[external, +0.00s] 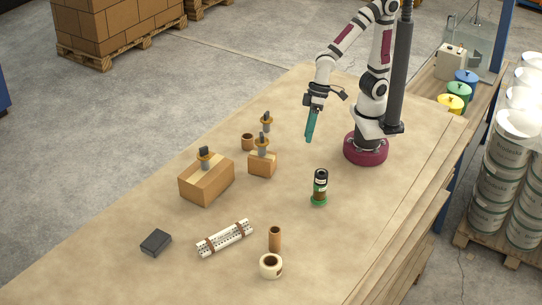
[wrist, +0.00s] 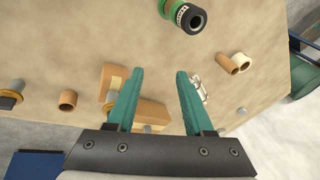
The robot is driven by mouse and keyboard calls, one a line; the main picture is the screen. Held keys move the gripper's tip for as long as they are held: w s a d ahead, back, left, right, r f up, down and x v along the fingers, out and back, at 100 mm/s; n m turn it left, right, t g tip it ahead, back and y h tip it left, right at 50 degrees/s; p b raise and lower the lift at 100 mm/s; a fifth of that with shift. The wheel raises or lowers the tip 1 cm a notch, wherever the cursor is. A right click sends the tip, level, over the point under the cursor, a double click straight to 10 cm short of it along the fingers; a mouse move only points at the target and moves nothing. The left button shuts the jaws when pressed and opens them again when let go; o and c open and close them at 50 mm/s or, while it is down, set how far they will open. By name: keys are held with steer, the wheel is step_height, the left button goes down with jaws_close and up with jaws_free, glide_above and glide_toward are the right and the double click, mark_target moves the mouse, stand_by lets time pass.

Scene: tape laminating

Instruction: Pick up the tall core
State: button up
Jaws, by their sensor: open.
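The tall core (external: 275,238) is a brown cardboard tube standing upright near the front of the table, just behind a cream tape roll (external: 270,266). In the wrist view the tall core (wrist: 227,64) shows at the right, beside the roll (wrist: 243,62). A shorter brown core (external: 247,141) stands farther back, left of my gripper; it shows at the left in the wrist view (wrist: 68,99). My gripper (external: 308,139) has teal fingers and hangs above the back part of the table, well away from the tall core. In the wrist view its fingers (wrist: 160,73) are apart with nothing between them.
A green-and-black cylinder (external: 320,187) stands between my gripper and the tall core. Cardboard boxes (external: 207,181) with metal-and-black fittings stand at the left. A white perforated strip (external: 224,238) and a black block (external: 156,242) lie near the front.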

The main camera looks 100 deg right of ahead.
steer(key=w+a+f+n+t+y, duration=0.1)
steer(key=w+a+f+t, duration=0.1)
steer(key=w+a+f, duration=0.3)
steer(key=w+a+f+n+t, duration=0.1)
steer(key=w+a+t, duration=0.15)
steer(key=a, duration=0.55)
steer(key=n+t+y, duration=0.1)
steer(key=n+t, duration=0.4)
glide_toward(270, 239)
steer(key=x, duration=1.1)
steer(key=shift+w, duration=0.1)
jaws_close()
